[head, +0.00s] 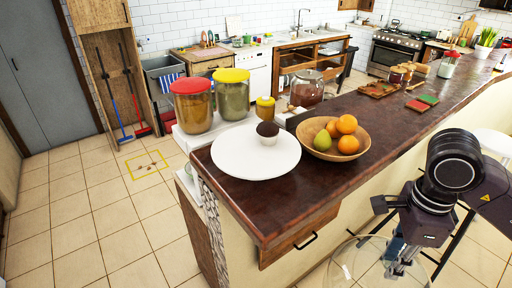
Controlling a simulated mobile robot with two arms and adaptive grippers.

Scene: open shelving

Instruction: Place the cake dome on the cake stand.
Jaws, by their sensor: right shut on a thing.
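The cake stand (238,163) shows as a round white plate near the left end of the dark counter, with a cupcake (267,133) on it towards its back right. My right gripper (400,262) is at the lower right, in front of the counter. It is shut on the cake dome (347,268), a clear glass cover that is cut off by the bottom edge of the picture. The dome is apart from the stand, lower and to its right. Its lower part is out of view. My left gripper is not in view.
A wooden bowl (316,148) of oranges and a green fruit stands right beside the stand. Two large jars (192,108) and a small yellow-lidded jar (265,110) stand behind it. A glass jar (306,90) is farther back. The counter's near left corner is clear.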

